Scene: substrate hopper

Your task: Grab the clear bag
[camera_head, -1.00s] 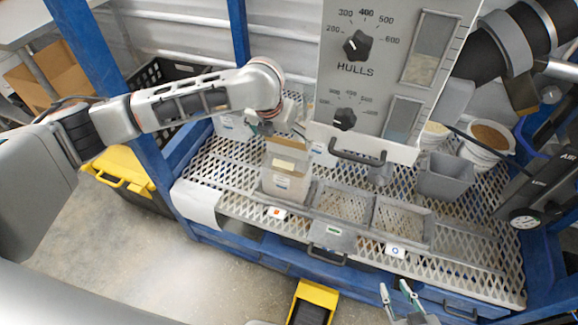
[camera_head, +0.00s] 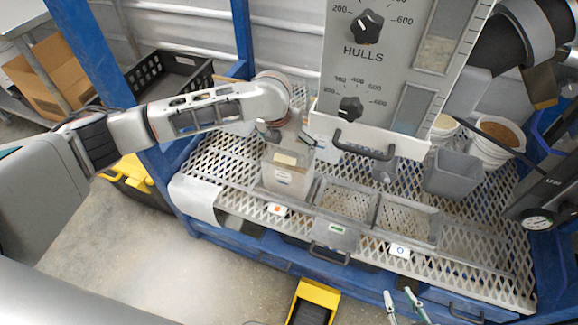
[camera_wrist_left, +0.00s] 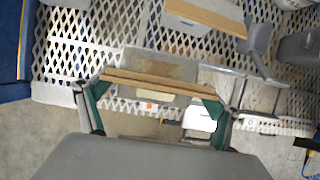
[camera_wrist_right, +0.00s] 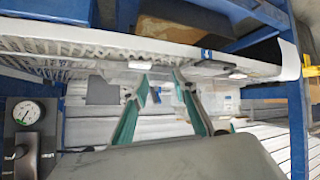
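The clear bag (camera_head: 283,181), translucent with a pale label and a tan top edge, stands upright on the mesh shelf (camera_head: 232,165). In the left wrist view the clear bag (camera_wrist_left: 158,68) shows its tan top strip between my fingers. My left gripper (camera_head: 291,143) is above the bag's top in the head view. In the left wrist view my left gripper (camera_wrist_left: 155,92) is open, with a green-padded finger at each end of the strip; contact is unclear. My right gripper (camera_head: 399,293) is low in front of the shelf. Its fingers (camera_wrist_right: 160,82) are apart with nothing between them.
A grey dial panel marked HULLS (camera_head: 375,70) hangs close to the right of the left gripper. Mesh-bottomed trays (camera_head: 347,201), a grey bin (camera_head: 453,173) and white buckets (camera_head: 493,150) stand to the right.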

